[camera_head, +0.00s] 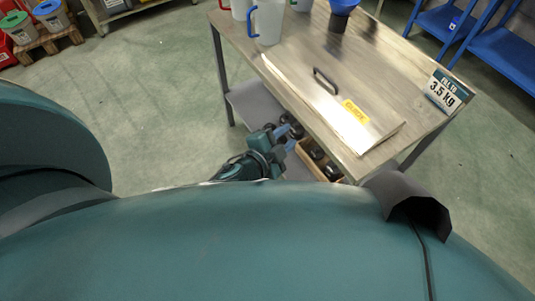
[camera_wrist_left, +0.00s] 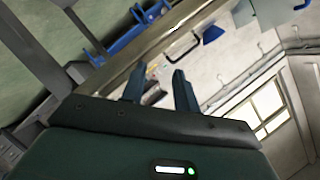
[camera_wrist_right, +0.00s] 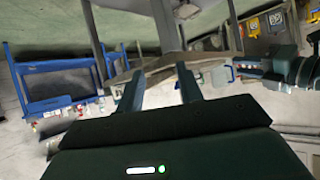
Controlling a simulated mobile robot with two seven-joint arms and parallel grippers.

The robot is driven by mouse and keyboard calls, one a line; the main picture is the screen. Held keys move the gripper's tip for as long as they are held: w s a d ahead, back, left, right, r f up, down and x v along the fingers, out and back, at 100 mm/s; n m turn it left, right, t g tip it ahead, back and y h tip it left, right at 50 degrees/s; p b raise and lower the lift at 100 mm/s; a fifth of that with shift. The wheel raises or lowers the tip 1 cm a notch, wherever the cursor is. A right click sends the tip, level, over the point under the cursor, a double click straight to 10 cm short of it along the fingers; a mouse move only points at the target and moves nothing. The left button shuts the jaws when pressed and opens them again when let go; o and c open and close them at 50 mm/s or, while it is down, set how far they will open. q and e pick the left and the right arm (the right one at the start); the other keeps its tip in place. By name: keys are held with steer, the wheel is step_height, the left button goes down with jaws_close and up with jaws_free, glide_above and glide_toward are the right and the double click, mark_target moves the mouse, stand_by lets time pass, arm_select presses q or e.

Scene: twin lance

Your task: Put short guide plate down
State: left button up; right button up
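A flat silver plate (camera_head: 310,73) with a black bar handle (camera_head: 325,80) and a yellow label (camera_head: 355,111) lies on the workbench (camera_head: 395,60), along its near left edge. I take it as the short guide plate. No gripper touches its handle. My left gripper (camera_head: 278,138) is below and left of the plate, outside the bench edge. In the left wrist view its fingers (camera_wrist_left: 158,88) stand apart with nothing between them. My right gripper is hidden in the head view; in the right wrist view its fingers (camera_wrist_right: 158,90) are apart and empty.
Jugs (camera_head: 268,20) and a blue funnel (camera_head: 343,5) stand at the bench's far end. A "3.5 kg" sign (camera_head: 447,92) is at its right corner. A wooden box (camera_head: 318,160) of dark round parts sits below. Blue racks (camera_head: 500,50) stand at right.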

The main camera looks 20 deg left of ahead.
arm_select(q)
steer(key=s+f+n+g, duration=0.1)
steer(key=s+n+g, duration=0.2)
steer(key=s+n, duration=0.7)
steer(key=s, duration=0.4)
steer(key=shift+s+f, duration=0.25)
steer(key=shift+s, duration=0.1)
